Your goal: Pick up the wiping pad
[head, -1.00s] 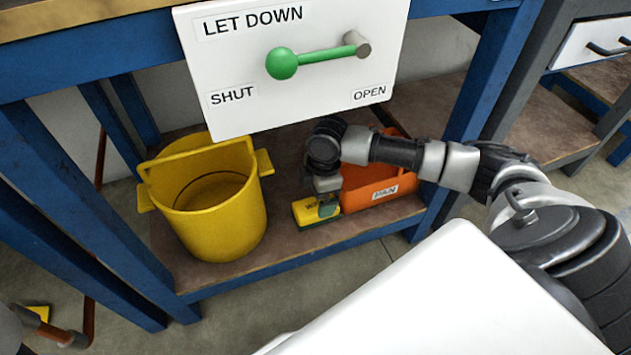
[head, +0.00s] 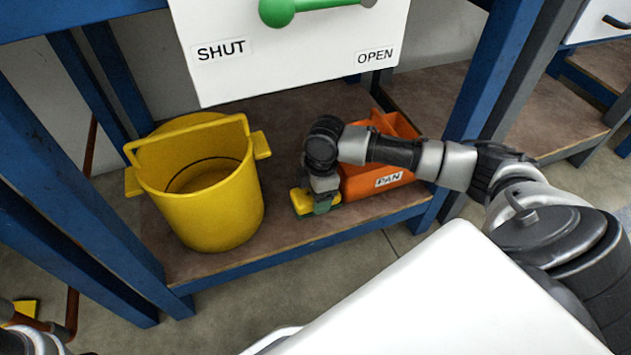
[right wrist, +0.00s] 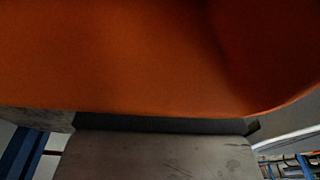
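The wiping pad (head: 302,204), a small block with yellow and green faces, is on the lower shelf in the head view, just left of an orange bin. My right gripper (head: 322,203) points down over the pad and covers much of it. Its fingertips cannot be made out against the pad, so whether they have closed on it is unclear. My left gripper cannot be made out; only a piece of my left arm shows at the bottom left corner.
The orange bin (head: 388,181), labelled PAN, stands right beside my right gripper. A yellow bucket (head: 215,215) stands left on the shelf (head: 285,232). A white panel (head: 290,65) with a green-knobbed lever hangs above. Blue legs (head: 472,95) frame the shelf.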

